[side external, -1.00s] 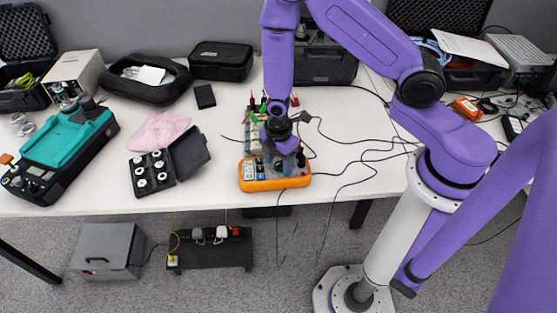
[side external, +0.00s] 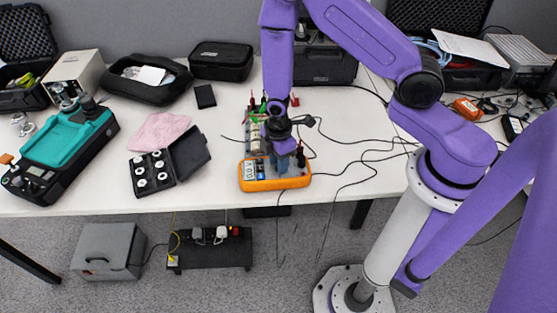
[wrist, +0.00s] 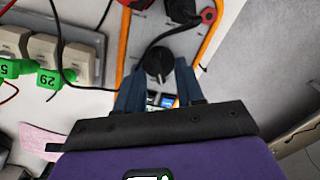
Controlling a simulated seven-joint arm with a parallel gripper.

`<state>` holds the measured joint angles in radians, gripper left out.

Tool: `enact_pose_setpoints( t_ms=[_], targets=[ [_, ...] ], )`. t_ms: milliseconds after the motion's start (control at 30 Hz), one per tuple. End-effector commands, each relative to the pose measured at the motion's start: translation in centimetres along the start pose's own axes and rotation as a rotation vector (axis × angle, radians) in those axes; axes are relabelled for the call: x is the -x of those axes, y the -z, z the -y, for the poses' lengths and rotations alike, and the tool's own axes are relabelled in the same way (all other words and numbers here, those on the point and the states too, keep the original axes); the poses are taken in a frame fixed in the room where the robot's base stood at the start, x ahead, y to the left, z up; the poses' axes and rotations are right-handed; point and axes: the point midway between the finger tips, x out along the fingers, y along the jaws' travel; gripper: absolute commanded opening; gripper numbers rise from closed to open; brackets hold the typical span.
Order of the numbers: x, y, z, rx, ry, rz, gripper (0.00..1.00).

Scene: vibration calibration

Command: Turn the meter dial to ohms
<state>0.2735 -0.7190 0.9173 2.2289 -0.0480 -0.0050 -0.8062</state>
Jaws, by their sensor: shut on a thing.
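The orange-framed meter (side external: 273,182) lies on the white table near its front edge. In the wrist view, part of its orange rim (wrist: 124,40) and its dark round dial (wrist: 158,62) show. My gripper (wrist: 157,75) is over the meter with its blue fingers on either side of the dial, shut on it. In the side view, my gripper (side external: 283,158) points down at the meter and hides the dial. The dial's setting cannot be read.
Black leads (side external: 345,160) run across the table to the right of the meter. Resistor blocks with green tags (wrist: 48,78) stand beside it. An open black case of weights (side external: 168,165) and a pink cloth (side external: 160,130) lie to the left.

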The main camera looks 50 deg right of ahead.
Motion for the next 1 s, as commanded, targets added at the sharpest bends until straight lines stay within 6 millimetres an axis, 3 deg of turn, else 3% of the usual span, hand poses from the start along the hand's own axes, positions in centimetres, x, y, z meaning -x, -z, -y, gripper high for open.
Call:
enact_pose_setpoints(
  t_ms=[1000],
  targets=[
    [0.02, -0.26, -0.54, -0.935, 0.000, 0.000, 0.07]
  ],
)
